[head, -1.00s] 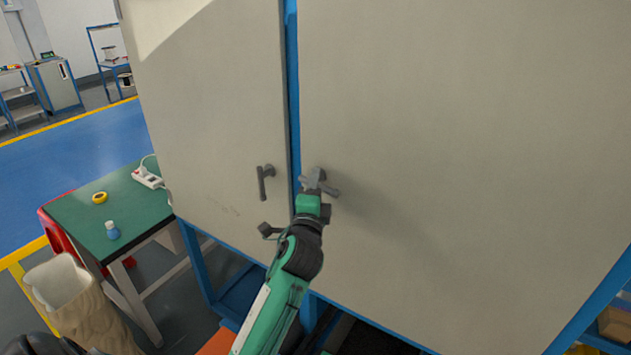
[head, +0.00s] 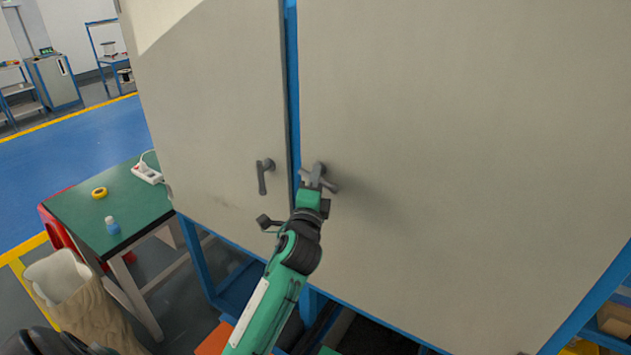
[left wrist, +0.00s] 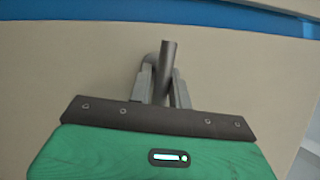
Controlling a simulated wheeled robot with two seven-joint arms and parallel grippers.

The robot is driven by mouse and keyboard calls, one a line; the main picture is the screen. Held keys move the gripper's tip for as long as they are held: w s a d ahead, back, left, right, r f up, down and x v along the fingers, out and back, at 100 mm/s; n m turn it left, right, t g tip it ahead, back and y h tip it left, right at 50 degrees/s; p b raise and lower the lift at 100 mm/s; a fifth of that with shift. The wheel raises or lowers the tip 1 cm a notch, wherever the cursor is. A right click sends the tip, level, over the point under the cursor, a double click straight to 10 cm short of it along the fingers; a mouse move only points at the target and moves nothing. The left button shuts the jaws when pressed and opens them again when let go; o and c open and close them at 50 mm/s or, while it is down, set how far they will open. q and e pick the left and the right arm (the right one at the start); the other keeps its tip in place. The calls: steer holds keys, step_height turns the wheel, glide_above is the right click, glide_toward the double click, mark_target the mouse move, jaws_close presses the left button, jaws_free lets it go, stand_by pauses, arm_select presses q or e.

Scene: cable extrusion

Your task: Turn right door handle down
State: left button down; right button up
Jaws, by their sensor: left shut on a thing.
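The right door handle (head: 319,168) is a dark grey lever on the right cabinet door (head: 450,150), near the blue gap between the doors. My left gripper (head: 316,184) comes up from below and is shut on it; the fingers cover part of the lever, so its exact angle is hard to tell in the head view. In the left wrist view the handle's bar (left wrist: 168,58) stands between the two fingers of the gripper (left wrist: 163,90), with its curved base behind. The left door handle (head: 263,177) hangs downward from its pivot. My right gripper is not in view.
Left of the cabinet stands a green-topped table (head: 130,205) with a white power strip (head: 147,173), a yellow tape roll (head: 100,193) and a small blue bottle (head: 112,226).

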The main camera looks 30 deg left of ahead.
arm_select(q)
steer(key=m+t+h+b, duration=0.1)
steer(key=m, duration=0.1)
steer(key=m+t+b, duration=0.1)
steer(key=m, duration=0.2)
steer(key=shift+a+f+h, duration=0.15)
steer(key=shift+f+h, duration=0.25)
steer(key=m+h+b, duration=0.1)
steer(key=m, duration=0.2)
steer(key=m+t+h+b, duration=0.1)
steer(key=m+h, duration=0.1)
steer(key=shift+a+f+m, duration=0.1)
steer(key=shift+a+m, duration=0.1)
steer(key=shift+m, duration=0.2)
steer(key=m+h, duration=0.1)
steer(key=m, duration=0.1)
steer(key=m+h+b, duration=0.1)
steer(key=m+h, duration=0.2)
steer(key=m, duration=0.1)
steer(key=shift+a+m+t, duration=0.25)
steer(key=shift+m+t, duration=0.05)
steer(key=shift+m, duration=0.1)
steer(key=shift+a+m+g+h+b, duration=0.1)
steer(key=shift+m+g+h+b, duration=0.2)
steer(key=shift+m+h, duration=0.9)
steer(key=shift+a+m+g+h+b, duration=0.1)
steer(key=shift+m+g+h+b, duration=0.35)
steer(key=shift+m, duration=1.35)
steer(key=shift+h, duration=0.25)
